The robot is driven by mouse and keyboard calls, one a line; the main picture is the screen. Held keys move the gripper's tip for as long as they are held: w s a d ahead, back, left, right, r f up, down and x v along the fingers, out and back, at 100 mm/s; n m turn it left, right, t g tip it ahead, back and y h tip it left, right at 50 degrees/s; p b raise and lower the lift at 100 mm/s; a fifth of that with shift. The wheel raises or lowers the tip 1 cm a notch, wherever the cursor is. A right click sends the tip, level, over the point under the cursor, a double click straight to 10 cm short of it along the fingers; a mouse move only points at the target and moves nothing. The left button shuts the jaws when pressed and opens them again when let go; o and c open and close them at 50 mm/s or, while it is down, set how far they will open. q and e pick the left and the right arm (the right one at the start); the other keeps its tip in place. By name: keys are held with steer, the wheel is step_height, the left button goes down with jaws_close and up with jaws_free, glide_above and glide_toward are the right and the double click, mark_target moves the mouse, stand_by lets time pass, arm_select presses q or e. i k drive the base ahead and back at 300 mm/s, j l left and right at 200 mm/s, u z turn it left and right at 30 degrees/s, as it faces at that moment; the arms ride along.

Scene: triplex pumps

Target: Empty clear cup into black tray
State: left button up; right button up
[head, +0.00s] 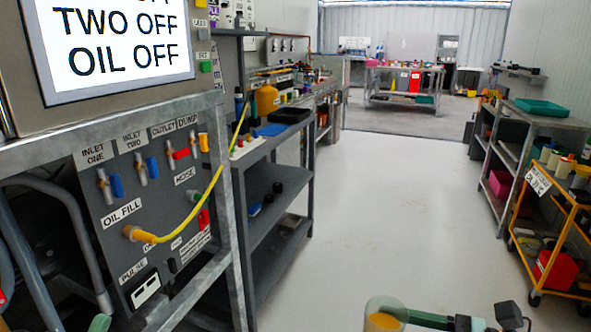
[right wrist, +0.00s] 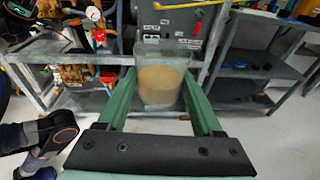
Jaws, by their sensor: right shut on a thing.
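The clear cup (head: 384,318) is at the bottom edge of the head view, with tan-orange contents inside. In the right wrist view the cup (right wrist: 160,62) stands roughly upright between the green fingers of my right gripper (right wrist: 160,88), which is shut on it. The contents fill the cup's lower and middle part. The black tray (head: 290,115) lies on the grey bench at left centre, well away from the cup. A green tip of my left gripper (head: 100,323) shows at the bottom left; its jaws are mostly out of frame.
A pump panel (head: 150,205) with valves and a yellow hose (head: 205,195) stands at the left. A yellow cart (head: 545,220) and shelves line the right. The pale floor (head: 400,200) between is clear.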

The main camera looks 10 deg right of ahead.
mark_target(290, 115)
steer(key=i+l, duration=0.85)
steer(key=l, duration=0.15)
